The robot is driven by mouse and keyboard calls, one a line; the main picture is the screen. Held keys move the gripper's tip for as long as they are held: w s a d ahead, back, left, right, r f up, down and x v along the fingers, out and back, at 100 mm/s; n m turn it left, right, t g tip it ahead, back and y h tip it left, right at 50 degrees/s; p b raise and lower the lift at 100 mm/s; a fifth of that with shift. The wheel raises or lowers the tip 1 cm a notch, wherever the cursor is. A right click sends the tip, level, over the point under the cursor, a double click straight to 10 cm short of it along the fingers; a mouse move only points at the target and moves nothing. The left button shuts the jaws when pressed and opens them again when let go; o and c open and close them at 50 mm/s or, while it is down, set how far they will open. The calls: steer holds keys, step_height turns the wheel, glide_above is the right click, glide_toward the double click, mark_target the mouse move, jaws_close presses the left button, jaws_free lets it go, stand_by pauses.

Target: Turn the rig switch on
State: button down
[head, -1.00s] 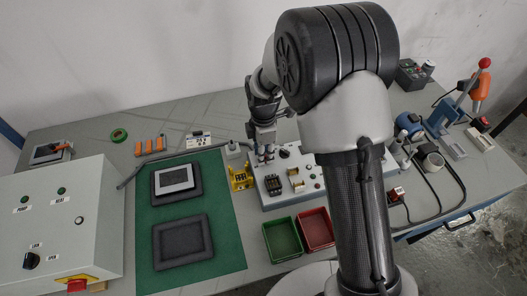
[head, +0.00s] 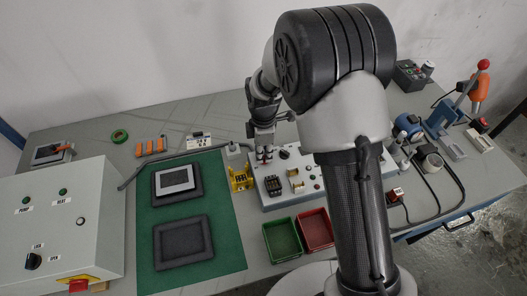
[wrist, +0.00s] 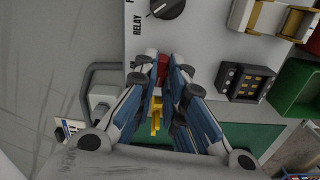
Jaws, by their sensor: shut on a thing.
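The rig (head: 288,197) is a pale grey panel box in the middle of the table. My gripper (head: 264,158) points down at its back left corner. In the wrist view, my gripper (wrist: 162,78) has its fingers closed around a small red part (wrist: 162,66) on the panel, which appears to be the rig switch. The fingers hide most of it, so I cannot tell its position. A black rotary knob (wrist: 167,8), marked RELAY, is just beside the fingertips and also shows in the head view (head: 284,154).
A yellow fixture (head: 240,178) stands left of the rig on the green mat's edge. Green (head: 283,239) and red (head: 317,229) bins sit in front. A grey control cabinet (head: 60,226) is at the left. A cable (wrist: 88,84) runs close to the gripper.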

steer(key=m+p, duration=0.1)
steer(key=m, duration=0.3)
steer(key=shift+r+p, duration=0.1)
steer(key=shift+p, duration=0.2)
steer(key=m+p, duration=0.1)
steer(key=m, duration=0.3)
steer(key=m+p, duration=0.1)
steer(key=m, duration=0.3)
steer(key=shift+m, duration=0.3)
steer(key=shift+m+p, duration=0.3)
steer(key=shift+m, duration=1.6)
steer(key=c, duration=1.7)
jaws_free()
steer(key=shift+o, duration=0.2)
